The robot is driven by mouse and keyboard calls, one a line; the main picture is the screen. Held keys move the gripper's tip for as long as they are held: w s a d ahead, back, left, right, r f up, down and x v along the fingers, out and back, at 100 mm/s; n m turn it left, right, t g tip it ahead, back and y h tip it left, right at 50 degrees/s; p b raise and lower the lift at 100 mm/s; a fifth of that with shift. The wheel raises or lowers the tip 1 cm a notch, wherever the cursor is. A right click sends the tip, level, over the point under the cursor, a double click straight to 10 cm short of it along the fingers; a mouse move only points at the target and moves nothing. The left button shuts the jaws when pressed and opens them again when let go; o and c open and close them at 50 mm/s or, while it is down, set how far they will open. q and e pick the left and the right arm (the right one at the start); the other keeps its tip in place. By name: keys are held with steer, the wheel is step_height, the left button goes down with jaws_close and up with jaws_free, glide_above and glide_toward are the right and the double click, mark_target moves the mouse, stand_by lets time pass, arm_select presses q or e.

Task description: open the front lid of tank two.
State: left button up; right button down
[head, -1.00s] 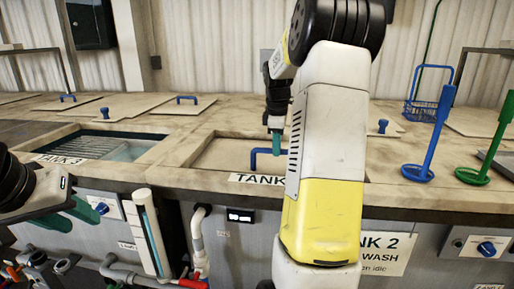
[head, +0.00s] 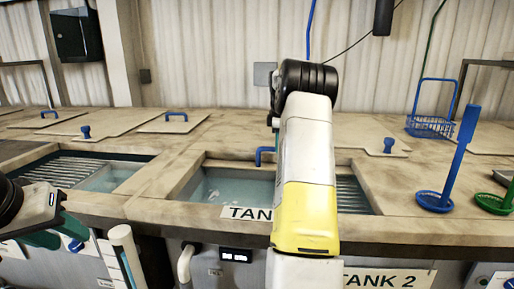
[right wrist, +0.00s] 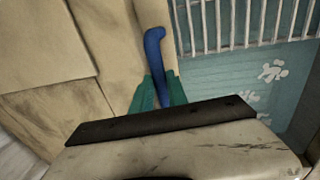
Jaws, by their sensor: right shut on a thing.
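Tank two, marked by the sign (head: 245,213) at its front edge, shows blue water (head: 230,190) and a slatted rack (head: 352,195) through its front opening. The lid's blue handle (head: 265,154) is at the back of the opening. The lid panel is largely hidden behind my right arm. In the right wrist view, my right gripper (right wrist: 158,92) has its teal fingers on the blue handle (right wrist: 155,50), with the water beside it. My left gripper (head: 45,238) is at the left edge, partly cut off.
Tank three's opening (head: 85,170) shows water and slats at left. Closed lids with blue handles lie behind.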

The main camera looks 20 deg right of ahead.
steer(key=shift+w+r, duration=0.1)
steer(key=c, duration=1.3)
jaws_free()
step_height(320, 180, up, 8)
steer(key=s, duration=0.1)
steer(key=shift+s+a+f, duration=0.15)
steer(key=shift+a+f, duration=0.05)
steer(key=shift+a, duration=0.2)
steer(key=shift+s, duration=0.1)
